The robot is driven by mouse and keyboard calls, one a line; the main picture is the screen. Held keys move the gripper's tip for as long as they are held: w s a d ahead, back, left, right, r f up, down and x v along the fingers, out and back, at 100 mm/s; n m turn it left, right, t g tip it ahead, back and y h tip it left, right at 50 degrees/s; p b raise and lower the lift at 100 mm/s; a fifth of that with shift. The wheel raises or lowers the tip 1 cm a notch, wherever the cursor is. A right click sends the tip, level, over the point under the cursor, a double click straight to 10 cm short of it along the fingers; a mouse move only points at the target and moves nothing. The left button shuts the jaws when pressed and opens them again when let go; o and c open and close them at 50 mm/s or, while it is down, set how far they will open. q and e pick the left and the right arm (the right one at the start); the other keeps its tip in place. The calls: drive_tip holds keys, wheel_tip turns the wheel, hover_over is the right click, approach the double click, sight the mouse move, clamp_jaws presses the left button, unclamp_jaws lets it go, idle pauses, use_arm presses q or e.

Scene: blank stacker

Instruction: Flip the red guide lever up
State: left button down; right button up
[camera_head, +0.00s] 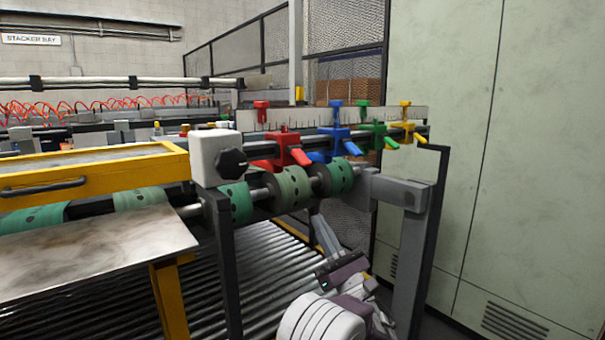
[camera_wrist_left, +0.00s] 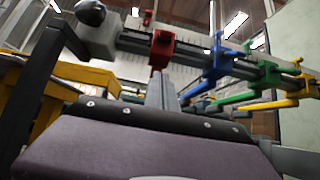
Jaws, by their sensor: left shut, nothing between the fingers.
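The red guide (camera_head: 284,146) is mounted on the rail, and its red lever (camera_head: 301,158) slants down to the front right. In the left wrist view the red guide (camera_wrist_left: 162,46) is above and beyond my fingertips, with its lower part partly hidden behind them. My left gripper (camera_head: 322,226) is below the rail and the green rollers, lower right of the red lever and apart from it in the head view. Its fingers point up and are shut and empty; they also show in the left wrist view (camera_wrist_left: 162,84). My right gripper is not in view.
Blue (camera_head: 335,140), green (camera_head: 377,133) and yellow (camera_head: 406,127) guides stand along the same rail to the right. Green rollers (camera_head: 292,188) lie beneath it. A white block with a black knob (camera_head: 232,162) is at left, and a grey post (camera_head: 414,250) at right.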

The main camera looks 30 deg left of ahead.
sight(300, 157)
use_arm(q)
drive_tip(key=w+a+r+b, duration=0.1)
drive_tip(key=a+r, duration=0.3)
drive_tip(key=r, duration=0.6)
drive_tip(key=shift+w+a+r, duration=0.2)
drive_tip(key=shift+w+a, duration=0.2)
wheel_tip(300, 157, up, 8)
drive_tip(key=d+g+h+p, duration=0.2)
drive_tip(key=h+p, duration=0.8)
drive_tip(key=p, duration=1.9)
drive_tip(key=shift+s+d+g, duration=0.25)
drive_tip(key=shift+s+g, duration=0.2)
drive_tip(key=shift+g, duration=0.45)
